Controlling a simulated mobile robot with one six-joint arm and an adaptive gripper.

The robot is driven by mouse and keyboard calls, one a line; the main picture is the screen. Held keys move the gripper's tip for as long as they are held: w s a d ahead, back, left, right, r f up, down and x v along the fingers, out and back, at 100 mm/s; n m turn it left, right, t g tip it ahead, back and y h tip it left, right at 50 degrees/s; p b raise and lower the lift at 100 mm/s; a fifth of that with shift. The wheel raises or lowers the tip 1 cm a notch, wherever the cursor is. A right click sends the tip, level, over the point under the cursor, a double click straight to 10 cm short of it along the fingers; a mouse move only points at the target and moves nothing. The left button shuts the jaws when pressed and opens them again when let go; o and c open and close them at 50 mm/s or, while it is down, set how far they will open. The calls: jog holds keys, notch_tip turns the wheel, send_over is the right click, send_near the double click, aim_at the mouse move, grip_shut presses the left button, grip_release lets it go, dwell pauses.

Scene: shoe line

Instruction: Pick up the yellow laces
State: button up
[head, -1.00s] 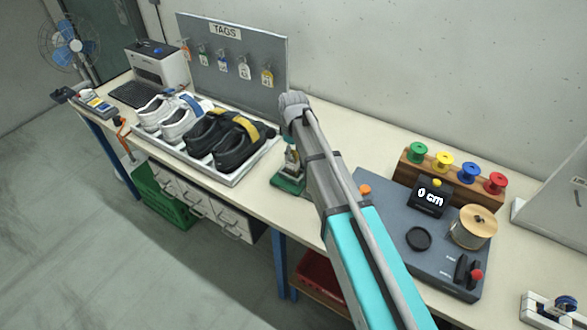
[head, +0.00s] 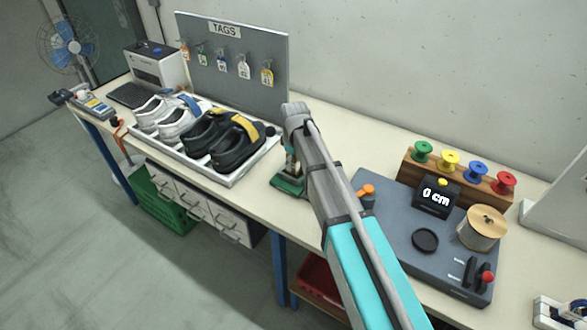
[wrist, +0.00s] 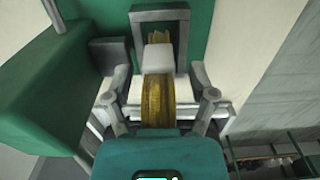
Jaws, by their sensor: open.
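The yellow laces (wrist: 157,103) show in the wrist view as a dark yellow bundle hanging upright at a green machine (wrist: 40,95). A pale block crosses them near their upper part. My gripper (wrist: 160,84) is open, with one grey finger on each side of the laces; I cannot tell whether either finger touches them. In the head view, the green machine (head: 287,184) stands on the bench, partly hidden by my arm. My gripper and the laces are not clearly visible there.
A tray (head: 236,179) of white and black shoes stands left of the machine. A grey cutting station (head: 395,240) lies right of my arm, with a display reading 0 cm. Several coloured spools stand on a wooden rack (head: 408,170). A tag board (head: 250,40) stands behind.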

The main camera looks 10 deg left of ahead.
jog(key=shift+c, duration=0.3)
grip_shut()
jog(key=shift+r, duration=0.2)
notch_tip(320, 180, up, 3)
jog(key=p, duration=0.3)
jog(key=s+d+r+p, duration=0.9)
jog(key=s+p, duration=0.1)
jog(key=shift+s+r, duration=0.35)
jog(key=shift+d, duration=0.1)
dwell(0.7)
